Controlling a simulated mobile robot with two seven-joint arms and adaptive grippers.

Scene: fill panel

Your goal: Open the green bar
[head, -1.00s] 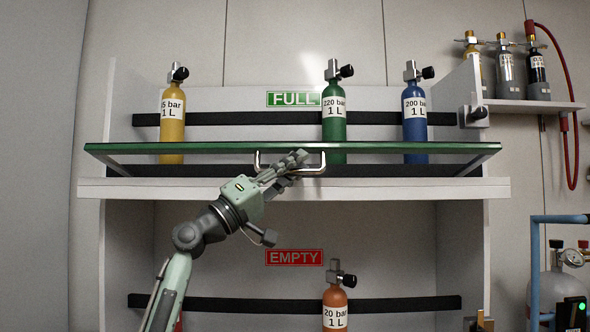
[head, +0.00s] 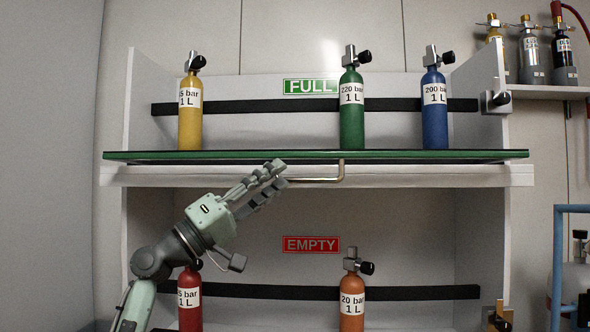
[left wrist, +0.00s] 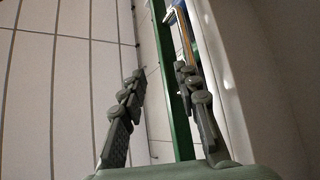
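The green bar (head: 430,156) runs across the front of the upper shelf, low against the shelf edge, below the cylinders' labels. Its metal handle (head: 341,172) hangs below it; the handle's left part is hidden behind my left gripper. My left gripper (head: 270,176) is just below the bar, at the handle's left end. In the left wrist view its two fingers (left wrist: 160,90) stand apart, with the green bar (left wrist: 177,110) seen between them, nearer the right finger. I cannot tell whether they touch the bar or handle. My right gripper is not in view.
Yellow (head: 190,122), green (head: 351,125) and blue (head: 434,120) cylinders stand on the upper shelf (head: 450,175). Red (head: 189,310) and orange (head: 352,312) cylinders stand below. A blue frame (head: 557,260) is at the right. The space in front of the lower compartment is mostly clear.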

